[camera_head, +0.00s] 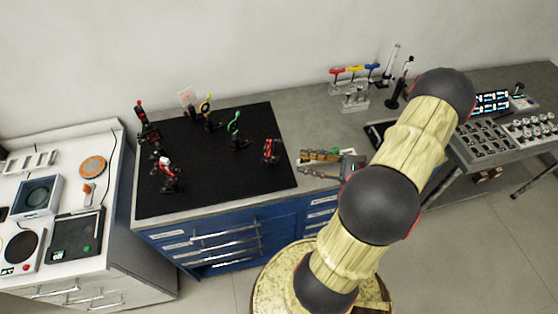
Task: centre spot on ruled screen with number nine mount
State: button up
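A small pale upright card (187,96), perhaps the ruled screen, stands at the back of the black breadboard (220,185). Its rulings and any light spot are too small to make out. Several dark optic mounts stand on the board: a yellow-ringed one (206,107), a green-ringed one (235,125), a red and black one (271,151) at the right, and a red and white one (167,173) at the front left. No number is legible, so I cannot tell which is number nine. My gripper (318,170) seems to be right of the board, low by the bench top; its fingers are unclear.
A brass-coloured item (320,155) lies by my gripper. A rack with red, yellow and blue-handled drivers (353,71) stands at the back. A red-topped post (140,108) is at the board's back left. A white side bench (60,180) holds instruments; a right table (500,145) holds trays.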

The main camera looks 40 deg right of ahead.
aim_at(277, 158)
jog(key=x, duration=0.7)
jog(key=shift+w+a, duration=0.25)
jog(key=c, duration=0.8)
grip_shut()
